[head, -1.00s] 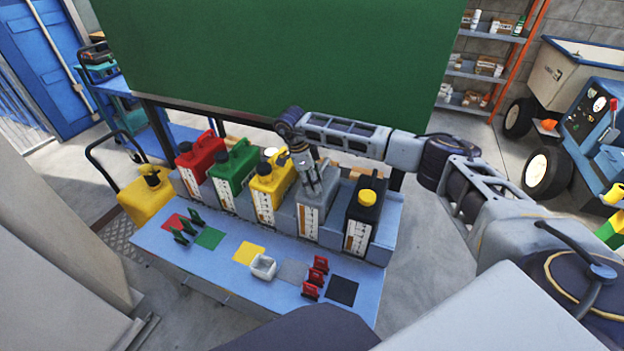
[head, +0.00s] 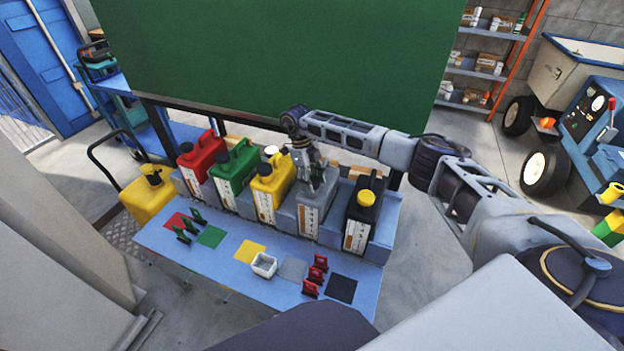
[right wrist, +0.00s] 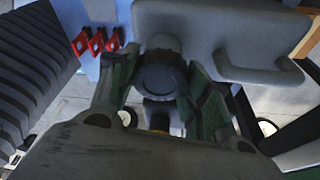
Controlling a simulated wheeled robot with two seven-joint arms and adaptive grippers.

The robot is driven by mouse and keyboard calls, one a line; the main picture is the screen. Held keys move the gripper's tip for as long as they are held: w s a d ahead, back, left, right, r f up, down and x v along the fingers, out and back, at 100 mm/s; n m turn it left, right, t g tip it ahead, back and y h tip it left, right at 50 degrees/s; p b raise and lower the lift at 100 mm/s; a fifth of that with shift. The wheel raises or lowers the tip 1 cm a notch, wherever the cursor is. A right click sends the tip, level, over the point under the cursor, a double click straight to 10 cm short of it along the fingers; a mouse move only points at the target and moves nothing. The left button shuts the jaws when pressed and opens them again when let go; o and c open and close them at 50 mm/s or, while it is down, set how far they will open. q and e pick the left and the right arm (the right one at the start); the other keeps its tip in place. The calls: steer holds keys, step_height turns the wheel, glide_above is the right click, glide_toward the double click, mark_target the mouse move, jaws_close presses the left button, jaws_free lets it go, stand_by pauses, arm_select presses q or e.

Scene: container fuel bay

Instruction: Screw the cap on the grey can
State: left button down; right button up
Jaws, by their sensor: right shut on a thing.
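The grey can (head: 311,211) stands in the rack between the yellow can and the black can. My right gripper (head: 317,182) points down at the can's neck. In the right wrist view its fingers (right wrist: 160,85) are shut on a dark ribbed cap (right wrist: 160,72). The cap is at the neck of the grey can (right wrist: 205,22); I cannot tell how far it is seated. In the head view the gripper hides the cap. My left gripper is not in view.
Red (head: 202,158), green (head: 234,171), yellow (head: 272,184) and black (head: 362,220) cans stand close on both sides. A small white box (head: 264,265), coloured squares and red clips (head: 315,275) are on the blue bench (head: 215,268). A green panel (head: 280,60) stands behind.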

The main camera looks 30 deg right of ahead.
steer(key=shift+s+m+y+p, duration=0.1)
steer(key=shift+m+y+p, duration=0.7)
steer(key=shift+m, duration=1.4)
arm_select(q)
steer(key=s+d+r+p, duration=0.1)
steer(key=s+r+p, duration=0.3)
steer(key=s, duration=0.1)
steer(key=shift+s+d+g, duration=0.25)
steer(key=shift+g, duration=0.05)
arm_select(e)
steer(key=shift+m+y, duration=0.6)
steer(key=shift+m, duration=2.1)
steer(key=o, duration=0.9)
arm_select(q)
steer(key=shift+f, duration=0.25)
arm_select(e)
steer(key=shift+n, duration=0.3)
